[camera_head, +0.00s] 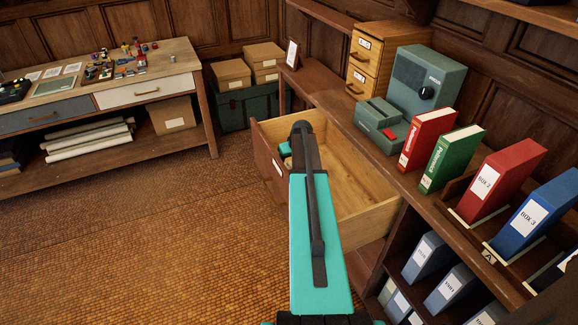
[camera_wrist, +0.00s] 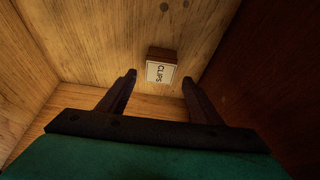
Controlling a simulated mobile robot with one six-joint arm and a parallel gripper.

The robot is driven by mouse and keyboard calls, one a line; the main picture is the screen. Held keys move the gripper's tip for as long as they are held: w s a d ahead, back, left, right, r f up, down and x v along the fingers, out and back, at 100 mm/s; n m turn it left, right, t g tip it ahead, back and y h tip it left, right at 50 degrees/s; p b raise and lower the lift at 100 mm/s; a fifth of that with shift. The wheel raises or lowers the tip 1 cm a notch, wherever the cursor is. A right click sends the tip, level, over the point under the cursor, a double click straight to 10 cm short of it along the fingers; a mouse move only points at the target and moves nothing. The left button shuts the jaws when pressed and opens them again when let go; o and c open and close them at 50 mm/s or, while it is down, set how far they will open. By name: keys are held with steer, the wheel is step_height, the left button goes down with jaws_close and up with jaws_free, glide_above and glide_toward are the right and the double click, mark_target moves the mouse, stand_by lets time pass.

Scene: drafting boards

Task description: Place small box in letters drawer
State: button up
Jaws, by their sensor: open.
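The small box (camera_wrist: 162,66), brown with a white label reading "CLIPS", rests against pale wood inside a drawer in the wrist view. My gripper (camera_wrist: 158,80) is open, with its two dark fingertips either side of and a little short of the box; neither seems to touch it. In the head view an open wooden drawer (camera_head: 365,220) sticks out from the right-hand cabinet. Its dark front carries a small white label too small to read, so I cannot tell whether it is the letters drawer. My teal arm reaches over it and hides part of the inside and the box.
The cabinet top (camera_head: 330,95) holds a green machine (camera_head: 425,80), a small drawer unit (camera_head: 375,60), and red, green and blue binders. A worktable (camera_head: 120,80) with small items stands at left. Boxes (camera_head: 232,73) and a dark green trunk (camera_head: 235,108) stand behind. The floor at left is clear.

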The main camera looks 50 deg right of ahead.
steer(key=b+v, duration=0.1)
steer(key=v, duration=0.6)
steer(key=shift+r, duration=0.15)
stand_by(0.7)
